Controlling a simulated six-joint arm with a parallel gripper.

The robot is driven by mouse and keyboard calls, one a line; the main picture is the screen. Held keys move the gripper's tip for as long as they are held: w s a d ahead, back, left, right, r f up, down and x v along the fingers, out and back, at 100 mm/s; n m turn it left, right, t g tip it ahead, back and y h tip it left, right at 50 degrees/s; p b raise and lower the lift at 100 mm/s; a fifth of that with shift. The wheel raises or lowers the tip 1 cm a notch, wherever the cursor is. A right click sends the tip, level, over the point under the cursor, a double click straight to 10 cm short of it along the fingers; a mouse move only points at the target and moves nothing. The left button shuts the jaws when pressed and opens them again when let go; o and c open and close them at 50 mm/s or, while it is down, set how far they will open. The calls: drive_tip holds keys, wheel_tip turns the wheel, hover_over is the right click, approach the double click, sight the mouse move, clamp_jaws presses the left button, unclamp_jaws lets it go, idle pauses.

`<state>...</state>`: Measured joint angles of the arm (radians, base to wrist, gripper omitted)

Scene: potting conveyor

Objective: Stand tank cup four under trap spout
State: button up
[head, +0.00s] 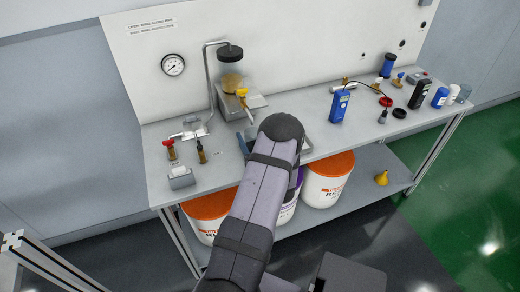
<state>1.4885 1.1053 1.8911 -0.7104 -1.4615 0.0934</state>
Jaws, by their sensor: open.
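The trap appears to be the glass vessel (232,82) with amber contents and a black lid, at the back left of the bench. A yellow valve (242,92) sits low on its front, and a bent metal pipe (208,62) stands beside it. I cannot make out the spout's opening or a cup under it. No cup marked four is legible. A white container (455,90) and a translucent one (465,94) stand at the far right end. My arm reaches up the middle of the view, and its dark joint hides part of the bench. My gripper is hidden behind it.
Two small amber bottles (201,152) (170,150) and a grey box (181,178) stand front left. A blue meter (339,105), black device (420,94) and blue bottle (439,97) stand right. Orange-lidded buckets (329,180) are on the lower shelf. The bench between the meter and vessel looks fairly clear.

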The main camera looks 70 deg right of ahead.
drive_tip(key=b+v, duration=0.2)
drive_tip(key=v, duration=0.8)
drive_tip(key=shift+s+a+b, duration=0.15)
drive_tip(key=shift+s+b, duration=0.1)
drive_tip(key=shift+b, duration=0.15)
drive_tip(key=shift+s+a, duration=0.4)
drive_tip(key=shift+a, duration=0.1)
drive_tip(key=w+a+r+n+t+y+p, duration=0.1)
drive_tip(key=w+a+r+n+y, duration=0.15)
drive_tip(key=w+n, duration=0.4)
drive_tip(key=w+a+r+n+y+p, duration=0.1)
drive_tip(key=w+r+n+y, duration=0.25)
drive_tip(key=w, duration=0.55)
drive_tip(key=w+a+r+n+g+y+p, duration=0.2)
drive_tip(key=w+a+r+n+g, duration=0.15)
drive_tip(key=w+a, duration=0.65)
drive_tip(key=s+a+m+g+y, duration=0.1)
drive_tip(key=s+a+g, duration=0.2)
drive_tip(key=a, duration=0.7)
drive_tip(key=s+a+f+m+g+y+p, duration=0.1)
drive_tip(key=s+a+m+g+y, duration=0.1)
drive_tip(key=s+a+g, duration=0.2)
drive_tip(key=s+a+f+m+g+y+p, duration=0.1)
drive_tip(key=s+a+g, duration=0.2)
drive_tip(key=s+a, duration=0.6)
drive_tip(key=a, duration=0.8)
drive_tip(key=shift+a+f+y, duration=0.25)
drive_tip(key=shift+a+y, duration=0.15)
